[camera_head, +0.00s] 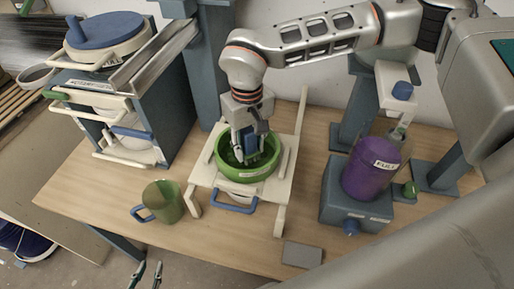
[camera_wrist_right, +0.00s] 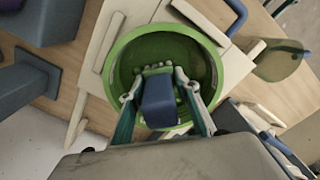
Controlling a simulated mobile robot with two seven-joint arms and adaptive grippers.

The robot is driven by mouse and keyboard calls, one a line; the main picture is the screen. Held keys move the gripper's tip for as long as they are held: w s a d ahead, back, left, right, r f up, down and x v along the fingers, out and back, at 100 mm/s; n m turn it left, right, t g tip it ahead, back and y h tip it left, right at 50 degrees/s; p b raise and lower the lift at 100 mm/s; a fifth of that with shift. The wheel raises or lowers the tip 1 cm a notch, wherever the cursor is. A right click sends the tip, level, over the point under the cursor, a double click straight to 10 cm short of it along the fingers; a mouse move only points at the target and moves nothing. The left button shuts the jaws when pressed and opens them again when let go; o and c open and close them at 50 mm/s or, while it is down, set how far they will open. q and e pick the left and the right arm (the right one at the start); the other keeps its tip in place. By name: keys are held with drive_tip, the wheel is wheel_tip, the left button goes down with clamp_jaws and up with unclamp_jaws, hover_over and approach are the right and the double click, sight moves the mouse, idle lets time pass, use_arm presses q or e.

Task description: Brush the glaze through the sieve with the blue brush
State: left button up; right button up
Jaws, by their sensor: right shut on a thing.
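The green round sieve (camera_head: 222,166) sits on a pale wooden frame (camera_head: 207,177) on the table; the right wrist view shows its green rim (camera_wrist_right: 113,75) and dark green inside (camera_wrist_right: 205,72). The blue brush (camera_wrist_right: 160,103) is upright inside the sieve. My right gripper (camera_head: 249,152) reaches down from above and is shut on the brush, a finger on either side. The brush's lower end is mostly hidden, so I cannot tell how firmly it touches the mesh. My left gripper (camera_head: 148,273) is at the bottom edge, fingertips apart and empty.
A green mug (camera_head: 166,199) with a blue handle stands left of the frame. A purple container (camera_head: 371,172) marked FULL sits on a blue-grey stand (camera_head: 340,208) to the right. A grey tile (camera_head: 302,254) lies in front. A rack (camera_head: 165,105) stands at the left.

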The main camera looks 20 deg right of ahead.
drive_tip(key=shift+w+a, duration=1.3)
drive_tip(key=shift+a, duration=0.25)
drive_tip(key=shift+s+d, duration=0.5)
drive_tip(key=shift+d, duration=0.25)
drive_tip(key=shift+s+d, duration=0.5)
drive_tip(key=shift+d, duration=0.2)
drive_tip(key=shift+r+p, duration=0.55)
drive_tip(key=shift+r, duration=3.95)
